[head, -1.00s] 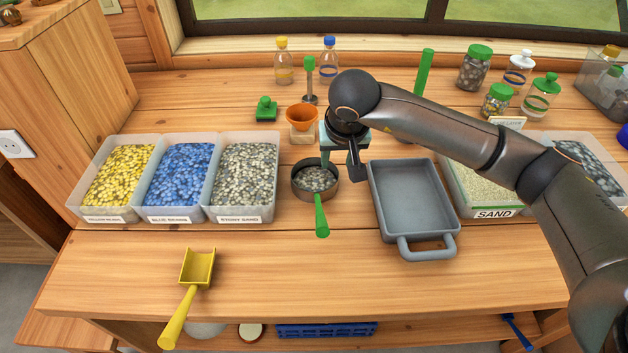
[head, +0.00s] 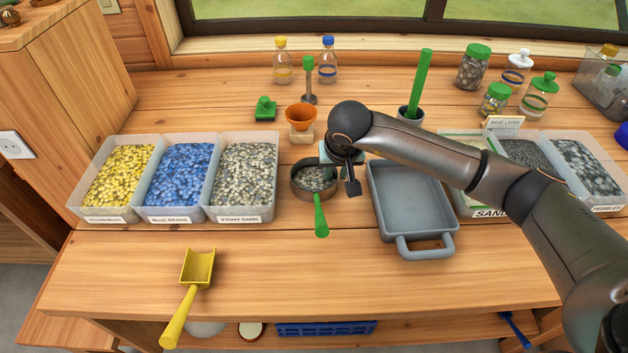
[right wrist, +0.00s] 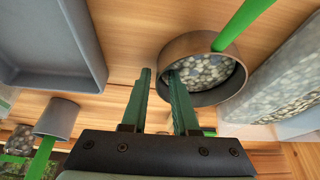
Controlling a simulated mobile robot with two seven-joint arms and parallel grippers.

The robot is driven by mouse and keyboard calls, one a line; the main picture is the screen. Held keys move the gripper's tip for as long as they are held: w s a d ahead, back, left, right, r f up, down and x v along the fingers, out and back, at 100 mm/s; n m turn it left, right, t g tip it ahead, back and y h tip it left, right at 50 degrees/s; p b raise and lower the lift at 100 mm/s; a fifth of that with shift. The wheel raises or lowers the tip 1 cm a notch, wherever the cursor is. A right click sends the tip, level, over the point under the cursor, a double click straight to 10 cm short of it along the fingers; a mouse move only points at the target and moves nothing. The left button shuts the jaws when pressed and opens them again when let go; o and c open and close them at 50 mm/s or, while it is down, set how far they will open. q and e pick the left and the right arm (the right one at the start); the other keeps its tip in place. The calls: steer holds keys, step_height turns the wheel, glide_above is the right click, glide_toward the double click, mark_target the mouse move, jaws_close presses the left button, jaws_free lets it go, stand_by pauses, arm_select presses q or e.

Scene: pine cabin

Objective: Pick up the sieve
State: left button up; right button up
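The sieve (head: 306,193) is a round, dark metal pan with a green handle (head: 321,220) pointing to the front. It stands on the table and holds grey and pale stones. My right gripper (head: 339,174) is low at the sieve's right side, fingers apart. In the right wrist view the sieve (right wrist: 178,47) is at the upper right. There one finger of my right gripper (right wrist: 160,73) overlaps the inside of the pan, the other is outside its wall. I cannot tell whether either finger touches the wall. My left gripper is not in view.
A grey tray (head: 423,240) stands close right of the sieve, and a stony sand bin (head: 245,213) close left. An orange funnel (head: 300,116) is behind it. A yellow scoop (head: 196,268) lies front left. The table front is otherwise clear.

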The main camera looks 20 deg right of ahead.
jaws_close()
stand_by(1.1)
